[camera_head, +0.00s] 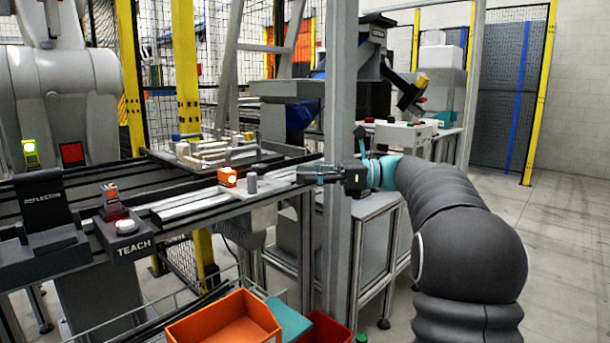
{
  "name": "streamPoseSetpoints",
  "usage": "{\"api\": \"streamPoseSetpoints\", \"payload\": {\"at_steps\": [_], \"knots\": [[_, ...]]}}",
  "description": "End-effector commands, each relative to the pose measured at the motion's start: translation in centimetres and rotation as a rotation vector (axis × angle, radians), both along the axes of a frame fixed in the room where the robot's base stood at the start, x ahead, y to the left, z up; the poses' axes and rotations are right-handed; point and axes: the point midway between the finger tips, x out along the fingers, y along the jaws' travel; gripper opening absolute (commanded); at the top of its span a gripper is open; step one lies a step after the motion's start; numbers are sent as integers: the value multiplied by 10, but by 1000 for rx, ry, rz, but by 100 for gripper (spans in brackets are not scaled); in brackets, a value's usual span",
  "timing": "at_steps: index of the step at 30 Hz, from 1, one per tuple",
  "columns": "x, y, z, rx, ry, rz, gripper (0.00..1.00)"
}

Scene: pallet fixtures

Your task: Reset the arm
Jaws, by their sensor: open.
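My gripper (304,174) is at the end of my dark grey arm, which comes in from the right side of the head view. The arm stretches left past a grey upright post, and the gripper points left near the right end of the conveyor rail. The gripper is small in the view, and I see nothing held in it. An orange block with a lit face (228,177) and a small grey cylinder (252,183) stand to the left of the gripper, apart from it.
The grey post (340,90) rises close to my gripper. A pallet with pale fixtures (215,152) lies behind the rail. A TEACH box (126,234) is at left. An orange bin (224,322), a teal bin and a red bin sit below at the front. Open floor lies at right.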

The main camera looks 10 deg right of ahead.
Motion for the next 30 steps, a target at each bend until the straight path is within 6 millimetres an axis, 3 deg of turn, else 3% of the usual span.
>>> {"api": "streamPoseSetpoints", "payload": {"at_steps": [5, 11, 15, 20, 25, 30], "knots": [[-6, 10, -2, -38, -15, -2, 47], [-45, 53, -25, -276, -119, 2, 47], [-87, 79, -55, -507, -242, 41, 47], [-138, 94, -92, -769, -406, 124, 47], [-194, 94, -132, -1039, -606, 261, 47], [-247, 81, -170, -1293, -831, 448, 47]]}}
